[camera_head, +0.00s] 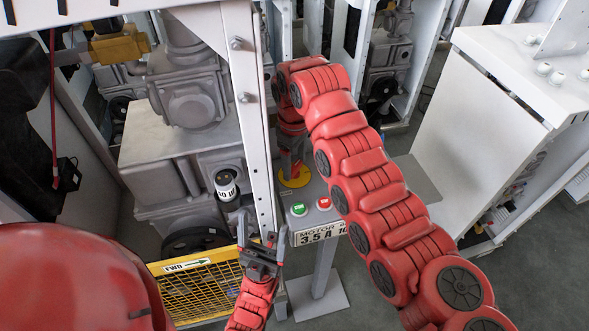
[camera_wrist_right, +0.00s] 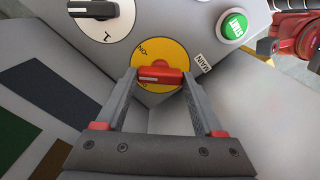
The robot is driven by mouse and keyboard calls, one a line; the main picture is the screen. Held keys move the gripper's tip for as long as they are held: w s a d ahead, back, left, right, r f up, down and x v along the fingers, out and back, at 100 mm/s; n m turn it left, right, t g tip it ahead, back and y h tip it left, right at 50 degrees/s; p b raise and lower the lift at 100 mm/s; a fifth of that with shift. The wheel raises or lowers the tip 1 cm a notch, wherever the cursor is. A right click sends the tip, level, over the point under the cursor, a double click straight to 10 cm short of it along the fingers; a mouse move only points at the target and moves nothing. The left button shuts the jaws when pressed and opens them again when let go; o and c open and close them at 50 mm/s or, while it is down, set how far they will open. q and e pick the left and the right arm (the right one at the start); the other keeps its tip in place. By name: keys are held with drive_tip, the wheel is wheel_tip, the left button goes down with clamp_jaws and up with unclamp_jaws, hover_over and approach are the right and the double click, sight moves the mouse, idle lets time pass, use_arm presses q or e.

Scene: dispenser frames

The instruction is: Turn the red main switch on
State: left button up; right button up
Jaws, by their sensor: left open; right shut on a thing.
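The red main switch (camera_wrist_right: 160,76) is a red handle on a round yellow plate (camera_wrist_right: 178,50) in the right wrist view. Its handle lies about level across that picture. "ON" is printed upside down on the plate, above and left of the handle. My right gripper (camera_wrist_right: 159,78) has one finger at each end of the handle and is shut on it. In the head view the yellow plate (camera_head: 296,180) shows below my right gripper, and the handle is mostly hidden. My left gripper (camera_head: 263,236) is open and empty, left of the control panel, beside a white post.
The panel carries a green start button (camera_head: 299,208), a red button (camera_head: 324,203) and a motor label (camera_head: 320,232). A black knob (camera_wrist_right: 92,8) sits left of the switch. A yellow guard (camera_head: 200,287) and grey machinery stand left; a white cabinet (camera_head: 490,130) stands right.

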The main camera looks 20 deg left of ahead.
drive_tip(key=m+b, duration=0.1)
drive_tip(key=m, duration=0.3)
drive_tip(key=shift+w+m, duration=0.1)
drive_tip(key=shift+m, duration=0.2)
drive_tip(key=shift+m+b, duration=0.75)
drive_tip(key=shift+m, duration=1.15)
drive_tip(key=o, duration=1.4)
